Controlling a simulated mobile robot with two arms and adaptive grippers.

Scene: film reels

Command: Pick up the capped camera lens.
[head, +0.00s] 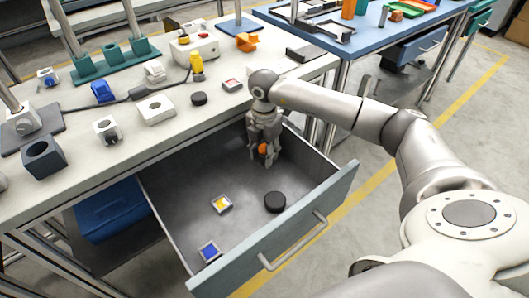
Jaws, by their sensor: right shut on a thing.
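My right gripper (263,160) reaches down into the open drawer (180,220), near its back wall. It is shut on a small orange thing (262,150) that shows between its fingers; the fingers hide most of it. A short, round black piece (275,202) lies in the drawer, in front of the gripper and apart from it. It looks like a capped lens, but I cannot be sure. Another small dark round piece (199,98) sits on the bench top. My left gripper is out of view.
Two small framed pieces, one yellow (221,204) and one blue (209,251), lie in the drawer. The drawer front (290,240) and side walls stand around the gripper. The bench top (200,120) above holds several blocks and fixtures. A blue table (350,45) stands behind.

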